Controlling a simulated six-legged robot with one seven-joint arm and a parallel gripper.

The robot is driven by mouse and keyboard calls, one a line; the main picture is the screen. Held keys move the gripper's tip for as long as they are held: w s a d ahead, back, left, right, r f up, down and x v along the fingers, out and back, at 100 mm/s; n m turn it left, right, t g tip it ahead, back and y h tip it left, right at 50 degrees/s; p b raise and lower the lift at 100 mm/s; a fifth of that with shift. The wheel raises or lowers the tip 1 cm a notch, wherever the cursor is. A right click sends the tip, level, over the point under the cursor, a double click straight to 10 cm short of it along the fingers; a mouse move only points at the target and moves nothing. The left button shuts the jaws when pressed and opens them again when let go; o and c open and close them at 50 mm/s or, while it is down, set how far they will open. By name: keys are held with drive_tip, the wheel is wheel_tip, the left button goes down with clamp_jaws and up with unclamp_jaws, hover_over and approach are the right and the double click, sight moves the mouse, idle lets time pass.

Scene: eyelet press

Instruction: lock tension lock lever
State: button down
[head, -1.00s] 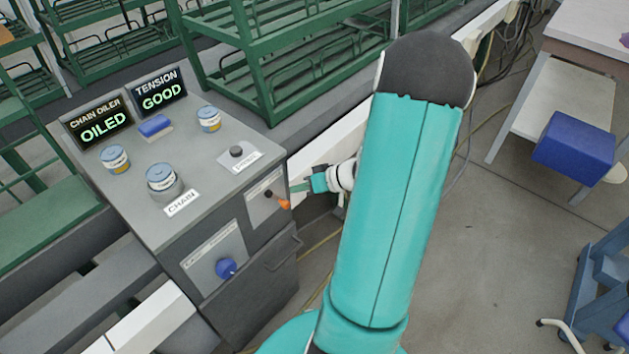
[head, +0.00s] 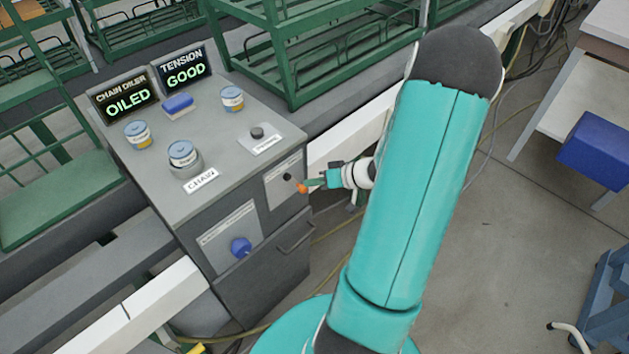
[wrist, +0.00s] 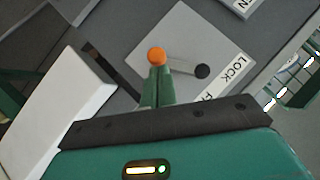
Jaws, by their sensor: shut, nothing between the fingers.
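The tension lock lever (head: 295,182) is on the side face of the grey console, with an orange knob and a dark pivot. In the wrist view its orange knob (wrist: 156,56) lies left of the black pivot (wrist: 202,72), on a light plate marked LOCK (wrist: 238,68); a second label is partly hidden. My gripper (head: 308,183) is shut and empty, its green fingertips right at the knob. In the wrist view my gripper (wrist: 155,75) reaches up to the knob's lower edge; whether it touches cannot be told. The TENSION display (head: 184,68) reads GOOD.
The console top (head: 225,150) carries several blue-lidded cans and a small black knob (head: 257,132). A blue knob (head: 240,247) sits on the side face below left of the lever. Green racks (head: 300,50) stand behind.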

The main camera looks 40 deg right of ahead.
drive_tip(key=shift+a+f+y, duration=0.1)
drive_tip(key=shift+f+y, duration=0.1)
drive_tip(key=shift+y, duration=0.2)
drive_tip(key=shift+a+f+m+t+y, duration=0.2)
drive_tip(key=shift+a+f+m+y, duration=0.15)
drive_tip(key=shift+m+y, duration=0.25)
drive_tip(key=shift+a+f+m+t+y, duration=0.2)
drive_tip(key=shift+f+m+y, duration=0.2)
drive_tip(key=shift+m+y, duration=0.2)
drive_tip(key=shift+a+f+m+t+y, duration=0.3)
drive_tip(key=shift+a+m+t+y, duration=0.25)
drive_tip(key=shift+m+y, duration=0.25)
drive_tip(key=shift+a+f+m+t+y, duration=0.25)
drive_tip(key=shift+a+m+t+y, duration=0.1)
drive_tip(key=shift+a+m+y, duration=0.45)
drive_tip(key=shift+d, duration=0.35)
drive_tip(key=w+d+v, duration=0.1)
drive_tip(key=v, duration=1.1)
drive_tip(key=shift+d+r, duration=0.35)
drive_tip(key=shift+d, duration=0.25)
